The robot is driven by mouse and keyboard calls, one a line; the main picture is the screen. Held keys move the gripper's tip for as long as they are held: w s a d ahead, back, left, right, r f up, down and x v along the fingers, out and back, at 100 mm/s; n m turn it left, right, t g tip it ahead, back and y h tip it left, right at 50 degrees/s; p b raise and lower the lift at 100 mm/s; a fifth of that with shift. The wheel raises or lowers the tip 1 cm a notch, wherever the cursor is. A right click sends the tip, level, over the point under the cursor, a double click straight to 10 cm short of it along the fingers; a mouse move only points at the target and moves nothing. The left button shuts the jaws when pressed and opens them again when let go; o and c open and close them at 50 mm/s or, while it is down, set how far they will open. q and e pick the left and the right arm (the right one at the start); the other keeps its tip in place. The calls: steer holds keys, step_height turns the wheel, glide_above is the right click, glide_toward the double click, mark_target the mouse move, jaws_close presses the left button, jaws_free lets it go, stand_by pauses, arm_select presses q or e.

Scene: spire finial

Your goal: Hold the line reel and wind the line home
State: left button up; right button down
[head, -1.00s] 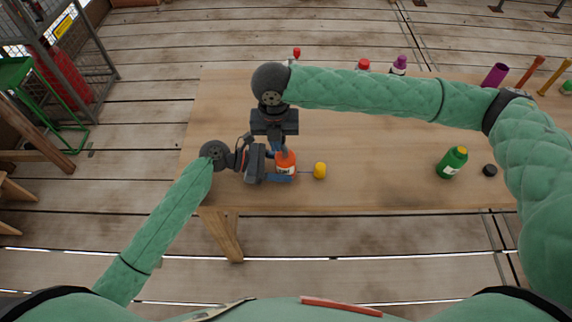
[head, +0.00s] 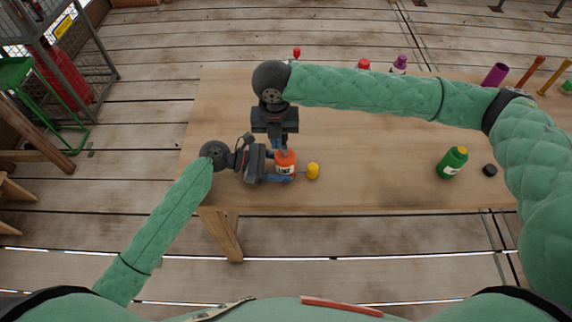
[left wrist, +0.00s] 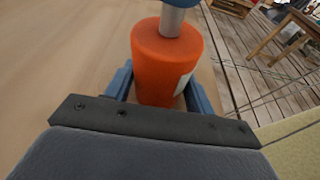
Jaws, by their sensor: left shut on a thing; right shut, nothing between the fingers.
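The orange line reel (head: 285,163) stands upright on the table, with a white label reading LINE. My left gripper (head: 282,169) is shut on it from the left, and the left wrist view shows the blue fingers on both sides of the reel (left wrist: 165,60). A grey post (left wrist: 171,22) rises from the reel's top. A yellow bob (head: 313,171) sits just right of the reel, with a short thin line between them. My right gripper (head: 283,146) points down at the reel's top, shut with nothing between its fingers; whether it touches the post cannot be told.
A green bottle (head: 452,162) and a dark cap (head: 490,170) stand at the table's right. Red and purple items (head: 399,65) and a purple cylinder (head: 495,74) are along the back. The wooden table (head: 380,165) is clear between bob and bottle.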

steer(key=shift+a, duration=0.1)
step_height(320, 180, up, 7)
stand_by(1.0)
stand_by(0.4)
steer(key=shift+s+a+f, duration=0.15)
steer(key=shift+s+f, duration=0.05)
steer(key=shift+f, duration=0.4)
steer(key=shift+s+a+f, duration=0.15)
steer(key=shift+f, duration=0.5)
steer(key=shift+s+a+f, duration=0.15)
steer(key=shift+s+f, duration=0.05)
steer(key=shift+f, duration=0.4)
steer(key=shift+f, duration=0.25)
stand_by(1.5)
steer(key=shift+f, duration=1.25)
